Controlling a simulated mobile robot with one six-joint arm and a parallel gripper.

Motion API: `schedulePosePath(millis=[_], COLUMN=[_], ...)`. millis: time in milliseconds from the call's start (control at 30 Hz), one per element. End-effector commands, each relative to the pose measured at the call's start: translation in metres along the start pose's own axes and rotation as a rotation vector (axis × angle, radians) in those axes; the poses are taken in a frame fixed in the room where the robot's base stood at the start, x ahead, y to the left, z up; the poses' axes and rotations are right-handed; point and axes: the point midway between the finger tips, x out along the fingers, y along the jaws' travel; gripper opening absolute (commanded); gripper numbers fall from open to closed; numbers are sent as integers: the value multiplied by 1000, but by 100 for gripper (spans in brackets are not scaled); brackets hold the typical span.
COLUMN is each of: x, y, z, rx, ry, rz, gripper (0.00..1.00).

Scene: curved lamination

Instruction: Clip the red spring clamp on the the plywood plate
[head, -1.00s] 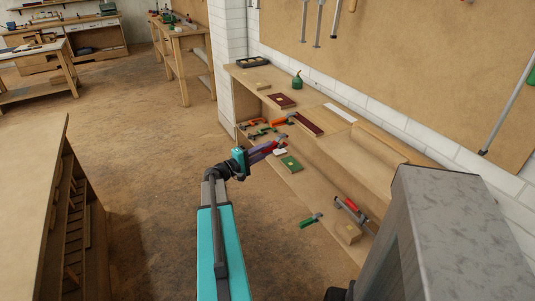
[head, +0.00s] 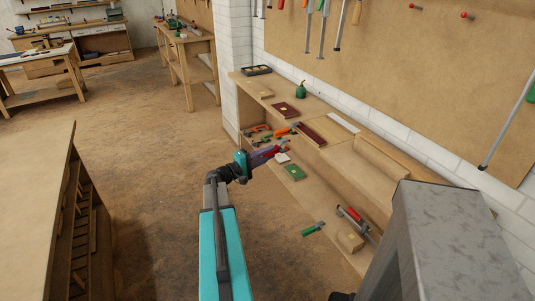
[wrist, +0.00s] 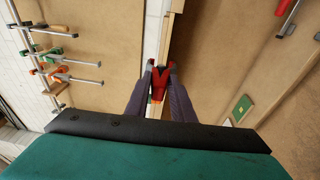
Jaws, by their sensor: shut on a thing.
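My gripper (head: 264,156) is at the front of the wooden bench, in the middle of the head view. It is shut on the red spring clamp (wrist: 158,80). I cannot tell for sure which flat piece is the plywood plate; a pale wooden plate (head: 260,90) lies on the bench top at the far end. The clamp's jaws are partly hidden.
The bench (head: 335,158) has a top and a lower shelf. A green plate (head: 294,172) and red-handled clamp (head: 350,215) lie lower. A white brick wall stands behind. The floor (head: 150,190) is clear.

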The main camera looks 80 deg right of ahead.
Motion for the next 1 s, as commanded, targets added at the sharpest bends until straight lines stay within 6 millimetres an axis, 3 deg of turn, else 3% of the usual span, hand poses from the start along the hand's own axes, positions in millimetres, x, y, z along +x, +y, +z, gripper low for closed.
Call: schedulePosePath(millis=[1000], x=[0], y=[-4], z=[0], rx=[2], ry=[-1], rz=[-2], gripper=[0])
